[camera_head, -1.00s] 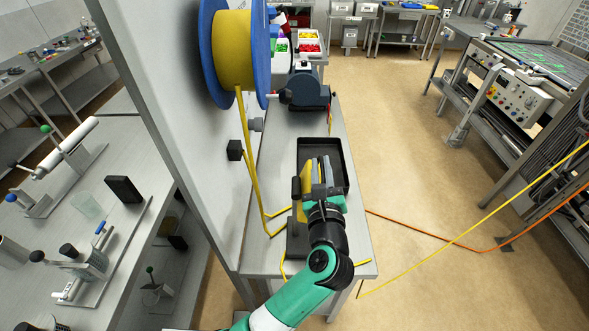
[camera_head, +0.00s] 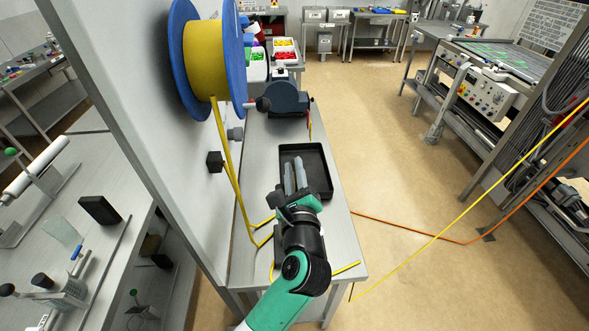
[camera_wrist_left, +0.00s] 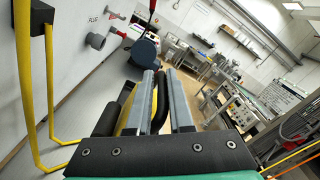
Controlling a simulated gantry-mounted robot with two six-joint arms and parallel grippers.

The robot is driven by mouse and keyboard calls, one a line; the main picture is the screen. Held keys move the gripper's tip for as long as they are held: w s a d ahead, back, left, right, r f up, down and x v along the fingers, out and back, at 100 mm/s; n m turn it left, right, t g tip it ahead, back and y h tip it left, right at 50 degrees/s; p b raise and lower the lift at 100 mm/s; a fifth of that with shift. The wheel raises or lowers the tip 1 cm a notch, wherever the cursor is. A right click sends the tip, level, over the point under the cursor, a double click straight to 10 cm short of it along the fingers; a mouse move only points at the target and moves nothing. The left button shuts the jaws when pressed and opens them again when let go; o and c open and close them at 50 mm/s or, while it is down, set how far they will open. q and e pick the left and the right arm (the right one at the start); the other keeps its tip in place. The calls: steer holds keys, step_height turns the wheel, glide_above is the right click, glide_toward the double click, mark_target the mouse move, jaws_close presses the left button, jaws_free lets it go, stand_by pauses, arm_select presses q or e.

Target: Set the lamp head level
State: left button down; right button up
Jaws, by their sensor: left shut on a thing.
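My left gripper (camera_head: 294,178) reaches over the bench from below, fingers pointing away towards the black tray. The left wrist view shows its two grey fingers (camera_wrist_left: 164,100) either side of a curved black bar (camera_wrist_left: 160,97), and it is shut on this bar. A yellow part (camera_wrist_left: 127,117) with black edges shows beside the left finger. My gripper and arm hide most of the held thing in the head view. I cannot tell for sure which part is the lamp head, or whether it is level. My right gripper is not in view.
A black tray (camera_head: 320,168) lies beyond the gripper on the narrow steel bench (camera_head: 345,240). A blue reel with yellow hose (camera_head: 205,70) hangs on the panel at left. A dark machine (camera_head: 284,98) stands at the bench's far end. Open floor (camera_head: 400,150) lies to the right.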

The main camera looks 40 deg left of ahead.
arm_select(q)
steer(key=c, duration=0.9)
jaws_free()
